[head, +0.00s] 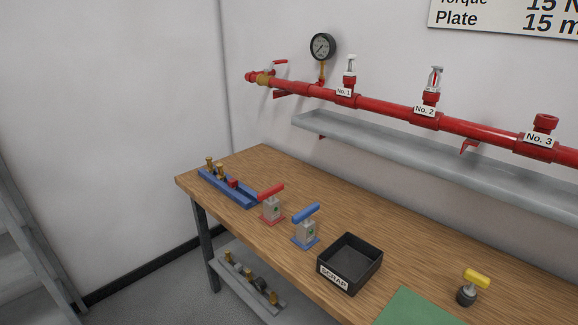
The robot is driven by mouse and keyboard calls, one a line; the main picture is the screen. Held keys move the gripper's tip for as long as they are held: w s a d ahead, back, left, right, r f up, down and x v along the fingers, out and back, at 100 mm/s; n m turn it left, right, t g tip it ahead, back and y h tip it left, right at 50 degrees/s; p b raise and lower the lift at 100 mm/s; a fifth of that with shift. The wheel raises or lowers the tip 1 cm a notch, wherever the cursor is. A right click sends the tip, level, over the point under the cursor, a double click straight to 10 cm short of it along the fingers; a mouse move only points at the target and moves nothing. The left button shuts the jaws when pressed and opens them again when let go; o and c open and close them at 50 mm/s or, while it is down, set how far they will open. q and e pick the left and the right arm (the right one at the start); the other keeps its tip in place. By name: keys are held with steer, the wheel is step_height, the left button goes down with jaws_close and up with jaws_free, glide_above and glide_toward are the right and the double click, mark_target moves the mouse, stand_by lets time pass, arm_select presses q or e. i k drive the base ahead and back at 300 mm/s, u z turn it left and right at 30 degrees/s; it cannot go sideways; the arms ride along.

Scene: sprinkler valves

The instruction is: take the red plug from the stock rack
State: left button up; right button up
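The stock rack appears to be the long blue rack (243,199) at the far left end of the wooden workbench. A small red block-like piece, seemingly the red plug (232,182), sits in the rack's middle. Two brass pieces (210,163) stand upright at the rack's far left end, beside the red one. The right end of the rack looks empty. Neither of my grippers shows in the head view.
Right of the rack stand a red-handled tool (270,206) and a blue-handled tool (306,228). A black scrap box (367,280), green mat (420,308) and yellow-handled tool (472,285) follow. A grey trough (420,156) and red pipe (385,105) run along the wall.

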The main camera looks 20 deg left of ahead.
mark_target(232, 182)
steer(key=u, duration=0.5)
steer(key=k, duration=0.2)
steer(key=u, duration=1.95)
steer(key=i, duration=1.8)
steer(key=z, duration=0.35)
